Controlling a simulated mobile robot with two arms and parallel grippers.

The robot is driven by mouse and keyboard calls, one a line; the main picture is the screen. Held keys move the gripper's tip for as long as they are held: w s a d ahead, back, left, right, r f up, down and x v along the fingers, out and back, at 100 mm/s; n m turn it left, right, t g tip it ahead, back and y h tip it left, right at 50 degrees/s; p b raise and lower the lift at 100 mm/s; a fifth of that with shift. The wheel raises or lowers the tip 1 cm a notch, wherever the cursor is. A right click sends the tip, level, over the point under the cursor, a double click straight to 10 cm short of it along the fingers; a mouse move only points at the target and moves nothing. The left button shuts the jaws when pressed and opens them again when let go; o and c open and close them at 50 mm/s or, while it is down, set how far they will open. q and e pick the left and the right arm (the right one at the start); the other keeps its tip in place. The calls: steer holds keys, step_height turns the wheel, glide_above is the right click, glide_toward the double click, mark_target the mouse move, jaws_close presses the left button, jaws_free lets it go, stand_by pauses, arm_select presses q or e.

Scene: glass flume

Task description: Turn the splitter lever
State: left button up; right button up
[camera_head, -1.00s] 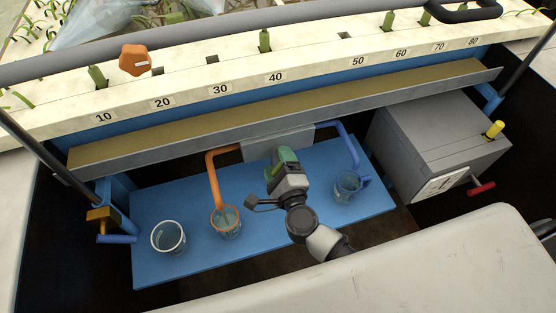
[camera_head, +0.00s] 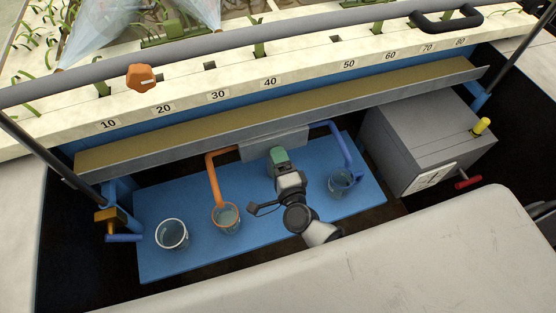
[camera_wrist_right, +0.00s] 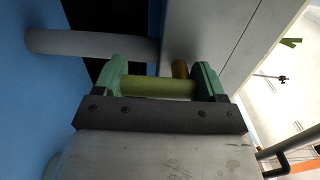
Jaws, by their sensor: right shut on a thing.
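The splitter is a grey box (camera_head: 262,147) under the long trough, with an orange pipe (camera_head: 212,180) on its left and a blue pipe (camera_head: 341,144) on its right. My right gripper (camera_head: 278,155) reaches up to the front of this box and hides the lever in the head view. In the right wrist view my right gripper (camera_wrist_right: 158,85) has its green fingers closed on a yellow-green bar, which appears to be the splitter lever (camera_wrist_right: 145,87). A brass-coloured part (camera_wrist_right: 180,68) shows just behind it. My left gripper is not in view.
An orange-rimmed cup (camera_head: 226,217) stands under the orange pipe, a blue cup (camera_head: 342,182) under the blue pipe, and a clear cup (camera_head: 172,234) at left, all on the blue board (camera_head: 270,235). A grey cabinet (camera_head: 415,140) stands at right.

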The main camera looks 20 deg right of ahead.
steer(key=o, duration=0.9)
steer(key=s, duration=0.5)
steer(key=s+b, duration=0.1)
steer(key=s, duration=0.5)
steer(key=shift+d, duration=0.2)
steer(key=shift+w, duration=0.1)
